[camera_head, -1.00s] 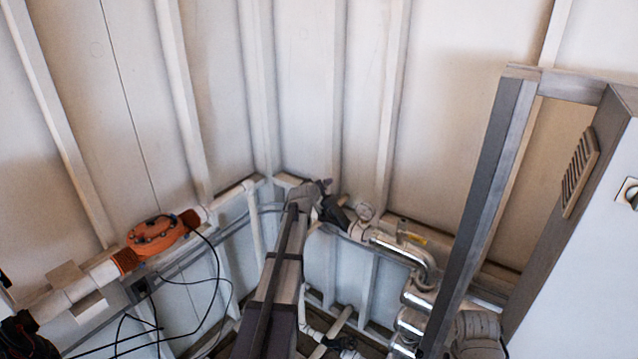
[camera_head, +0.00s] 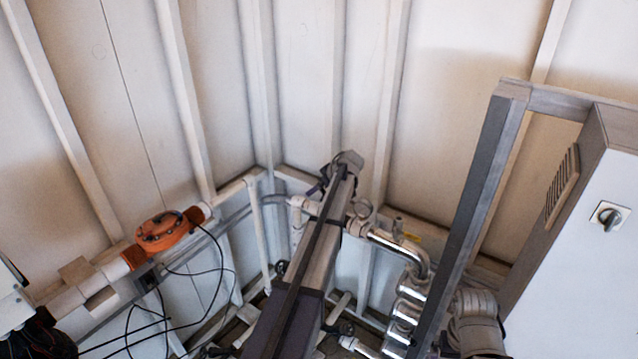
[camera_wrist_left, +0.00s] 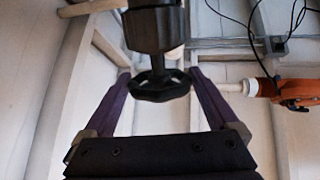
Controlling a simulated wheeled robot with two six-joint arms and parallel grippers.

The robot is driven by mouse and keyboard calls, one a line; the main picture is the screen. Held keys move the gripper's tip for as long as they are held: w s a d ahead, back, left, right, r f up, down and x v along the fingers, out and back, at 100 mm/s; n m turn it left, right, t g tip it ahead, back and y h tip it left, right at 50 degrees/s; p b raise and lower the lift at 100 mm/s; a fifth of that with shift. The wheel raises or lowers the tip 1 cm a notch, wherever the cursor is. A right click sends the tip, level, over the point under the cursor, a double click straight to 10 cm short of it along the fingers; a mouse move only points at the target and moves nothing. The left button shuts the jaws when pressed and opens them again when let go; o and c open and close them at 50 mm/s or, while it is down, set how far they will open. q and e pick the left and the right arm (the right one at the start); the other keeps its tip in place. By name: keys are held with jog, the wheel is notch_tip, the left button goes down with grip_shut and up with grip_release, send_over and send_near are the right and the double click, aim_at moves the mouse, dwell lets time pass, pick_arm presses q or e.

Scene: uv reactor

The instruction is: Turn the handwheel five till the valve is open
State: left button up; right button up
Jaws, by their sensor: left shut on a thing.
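A black handwheel (camera_wrist_left: 160,86) shows in the left wrist view, under a dark cylindrical valve body (camera_wrist_left: 154,28). My left gripper (camera_wrist_left: 158,78) has purple fingers on either side of the wheel, and it is shut on the rim. In the head view my left arm rises through the middle, and a purple part of the gripper (camera_head: 317,188) shows beside its far end. My arm hides most of the gripper there, and I cannot make out the held wheel. No number can be read on it. My right gripper is not in view.
An orange flanged fitting (camera_head: 162,231) sits on a white pipe at left, with loose black cables (camera_head: 215,265) below. Shiny bent pipes (camera_head: 405,248) stand right of my arm. A grey frame post (camera_head: 478,210) and a white cabinet (camera_head: 590,250) bound the right side.

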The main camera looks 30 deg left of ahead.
pick_arm(q)
jog(key=g, duration=0.1)
jog(key=n+g, duration=0.1)
jog(key=g, duration=0.1)
jog(key=shift+w+f+n+g, duration=0.1)
jog(key=shift+w+n+g, duration=0.15)
jog(key=shift+n+g, duration=0.05)
jog(key=shift+s+d+n+g+b, duration=0.1)
jog(key=shift+n+g+b, duration=0.35)
jog(key=shift+g, duration=0.85)
jog(key=shift+s+g, duration=0.1)
jog(key=shift+g, duration=0.2)
jog(key=shift+s+n, duration=0.1)
jog(key=shift+n, duration=0.15)
jog(key=o, duration=1)
